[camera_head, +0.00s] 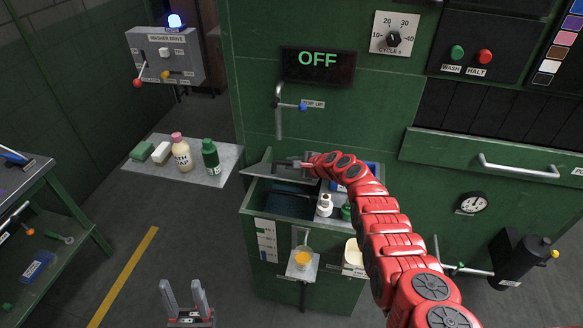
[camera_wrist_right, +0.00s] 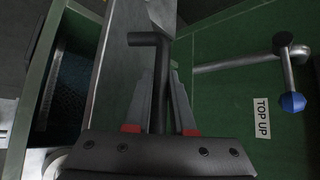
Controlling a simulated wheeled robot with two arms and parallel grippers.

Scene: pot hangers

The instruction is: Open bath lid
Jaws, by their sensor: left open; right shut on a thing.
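The green bath (camera_head: 246,200) stands against the machine, with its dark interior showing in front of the grey metal lid (camera_head: 259,169). The lid lies toward the back, below the tap; its exact tilt is hard to tell. My right gripper (camera_head: 292,163) reaches across the bath to the lid. In the right wrist view its fingers (camera_wrist_right: 159,95) are shut around the dark bent lid handle (camera_wrist_right: 146,39), beside the grey lid plate (camera_wrist_right: 122,65). My arm hides part of the bath's right side. My left gripper (camera_head: 188,295) is open and empty, low in front.
The top-up tap (camera_head: 279,110) with a blue-tipped lever (camera_wrist_right: 292,102) is close to the right gripper. A side shelf (camera_head: 215,175) holds bottles and blocks. A white fitting (camera_head: 324,204) and a small cup stand (camera_head: 302,266) are at the bath's front.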

